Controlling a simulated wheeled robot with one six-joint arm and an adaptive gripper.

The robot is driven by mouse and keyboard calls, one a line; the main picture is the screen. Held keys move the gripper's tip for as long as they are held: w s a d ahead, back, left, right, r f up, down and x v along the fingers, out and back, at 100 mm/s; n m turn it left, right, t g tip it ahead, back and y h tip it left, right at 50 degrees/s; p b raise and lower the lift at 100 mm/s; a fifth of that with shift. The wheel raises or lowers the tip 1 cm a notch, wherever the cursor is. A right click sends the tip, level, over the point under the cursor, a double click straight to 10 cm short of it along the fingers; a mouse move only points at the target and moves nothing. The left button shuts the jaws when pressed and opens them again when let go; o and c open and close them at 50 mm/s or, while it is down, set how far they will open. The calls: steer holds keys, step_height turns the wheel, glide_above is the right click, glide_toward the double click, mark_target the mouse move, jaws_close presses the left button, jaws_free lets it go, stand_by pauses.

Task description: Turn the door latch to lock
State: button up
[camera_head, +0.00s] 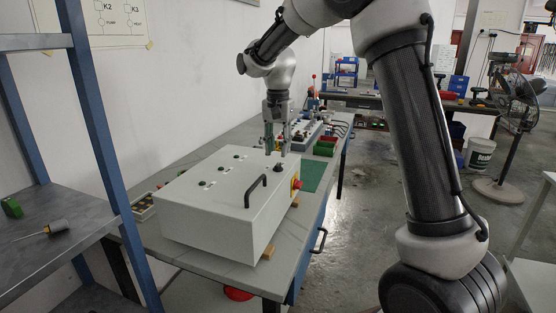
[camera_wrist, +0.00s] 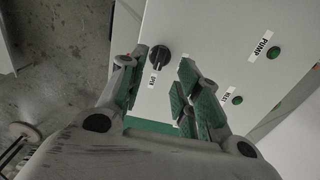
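The door latch appears to be the black knob (camera_head: 279,168) on top of the grey control box (camera_head: 215,200), near its right end. In the wrist view the black knob (camera_wrist: 160,57) lies beyond the gap between my fingertips, with a small white label beside it, too small to read surely. My gripper (camera_head: 276,150) points down, close above the knob. In the wrist view my gripper (camera_wrist: 164,62) is open and empty, its green-lit pads apart on either side of the knob. I cannot tell the exact height gap.
Green buttons labelled PUMP (camera_wrist: 273,53) and, apparently, HEAT (camera_wrist: 237,100) are on the top panel. The blue-framed shelf (camera_head: 92,110) stands left.

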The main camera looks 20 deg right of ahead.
mark_target(278, 164)
steer(key=shift+f, duration=2.35)
jaws_close()
